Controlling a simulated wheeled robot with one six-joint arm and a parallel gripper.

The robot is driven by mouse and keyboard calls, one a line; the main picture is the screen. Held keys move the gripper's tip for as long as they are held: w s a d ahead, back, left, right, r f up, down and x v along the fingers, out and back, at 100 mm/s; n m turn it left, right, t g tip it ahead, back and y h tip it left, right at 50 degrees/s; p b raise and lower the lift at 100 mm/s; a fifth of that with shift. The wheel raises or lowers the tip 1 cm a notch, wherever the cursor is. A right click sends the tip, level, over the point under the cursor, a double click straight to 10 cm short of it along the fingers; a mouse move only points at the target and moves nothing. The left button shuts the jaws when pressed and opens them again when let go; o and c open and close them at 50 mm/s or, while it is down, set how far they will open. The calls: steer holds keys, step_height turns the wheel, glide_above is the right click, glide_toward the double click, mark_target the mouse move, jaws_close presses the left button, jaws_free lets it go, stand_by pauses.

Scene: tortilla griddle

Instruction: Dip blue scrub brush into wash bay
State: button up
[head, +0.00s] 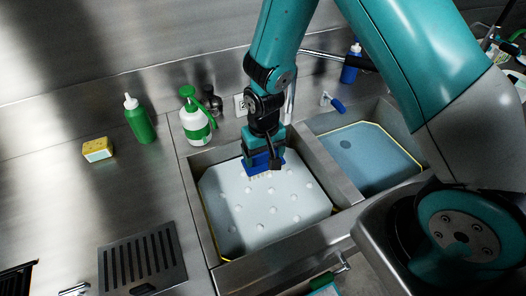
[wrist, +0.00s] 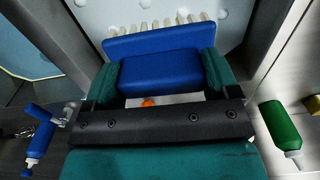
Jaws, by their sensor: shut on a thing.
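My gripper (head: 264,145) points down over the back part of the left sink bay (head: 208,222) and is shut on the blue scrub brush (head: 259,164). In the wrist view the brush (wrist: 152,42) sits between the two teal fingers (wrist: 160,72), its pale bristles pointing away from my gripper. The left bay holds a pale surface with white suds-like dots. The bristles are at or just above that surface; I cannot tell whether they touch it. The right bay (head: 365,152) holds plain blue water.
A steel divider (head: 325,172) separates the bays. Behind them stand a green-and-white sprayer (head: 195,120), a green bottle (head: 139,120), a blue bottle (head: 351,65) and a blue-handled tool (head: 336,104). A yellow sponge (head: 97,150) and a slotted plate (head: 140,262) lie left.

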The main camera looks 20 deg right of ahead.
step_height(320, 180, down, 15)
steer(key=b, duration=1)
steer(key=shift+r+b, duration=0.15)
steer(key=shift+b, duration=0.2)
steer(key=shift+r, duration=0.1)
stand_by(0.8)
steer(key=shift+r+p, duration=4.65)
steer(key=shift+r, duration=1.25)
